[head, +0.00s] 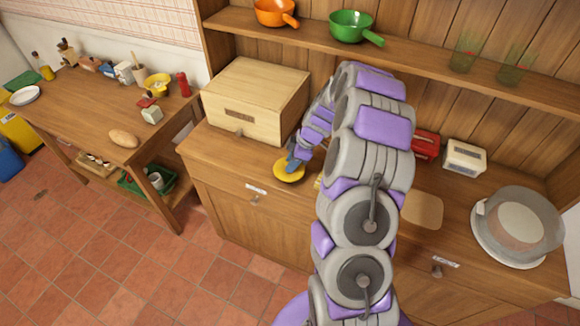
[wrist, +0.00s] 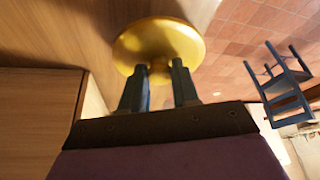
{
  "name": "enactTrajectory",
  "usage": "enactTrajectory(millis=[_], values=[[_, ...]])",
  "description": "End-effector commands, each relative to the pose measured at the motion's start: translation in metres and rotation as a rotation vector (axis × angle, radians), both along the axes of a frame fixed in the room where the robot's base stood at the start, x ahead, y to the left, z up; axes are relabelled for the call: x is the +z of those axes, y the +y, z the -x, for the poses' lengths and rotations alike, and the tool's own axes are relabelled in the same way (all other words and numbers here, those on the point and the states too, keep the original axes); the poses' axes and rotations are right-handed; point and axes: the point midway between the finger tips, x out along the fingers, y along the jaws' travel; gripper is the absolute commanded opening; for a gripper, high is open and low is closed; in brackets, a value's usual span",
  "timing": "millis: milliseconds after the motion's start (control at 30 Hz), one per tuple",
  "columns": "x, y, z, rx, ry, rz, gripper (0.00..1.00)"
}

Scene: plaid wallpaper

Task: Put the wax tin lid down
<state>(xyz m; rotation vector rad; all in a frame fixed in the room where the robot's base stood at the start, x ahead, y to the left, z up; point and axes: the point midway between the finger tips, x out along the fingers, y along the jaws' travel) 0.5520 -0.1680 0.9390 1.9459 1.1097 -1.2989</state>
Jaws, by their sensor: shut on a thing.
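The wax tin lid is a round golden-yellow disc (head: 287,174) at the counter's front edge, just in front of the wooden box. It also shows in the wrist view (wrist: 150,42), with a small knob facing my gripper. My gripper (wrist: 159,72) is shut on that knob, one blue finger on each side. In the head view my gripper (head: 294,162) comes down onto the lid from above. I cannot tell whether the lid touches the counter (head: 232,158) or hangs slightly above it. The lid's underside is hidden.
The wooden box (head: 257,100) stands close behind the lid. A red object (head: 426,145), a cream toaster-like box (head: 465,157), a board (head: 422,211) and a clear-covered dish (head: 520,228) stand to the right. Counter left of the lid is bare. A blue chair (wrist: 285,88) stands on the floor.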

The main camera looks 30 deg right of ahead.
Motion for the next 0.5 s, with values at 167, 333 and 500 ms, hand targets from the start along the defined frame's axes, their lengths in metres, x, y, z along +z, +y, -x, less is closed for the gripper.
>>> enactTrajectory(millis=[167,333,500], values=[[-0.001,-0.001,-0.009,0.001,-0.002,0.004,0.01],[-0.012,0.002,-0.013,0.001,0.003,0.004,0.01],[-0.035,0.002,-0.013,0.001,0.004,0.002,0.01]])
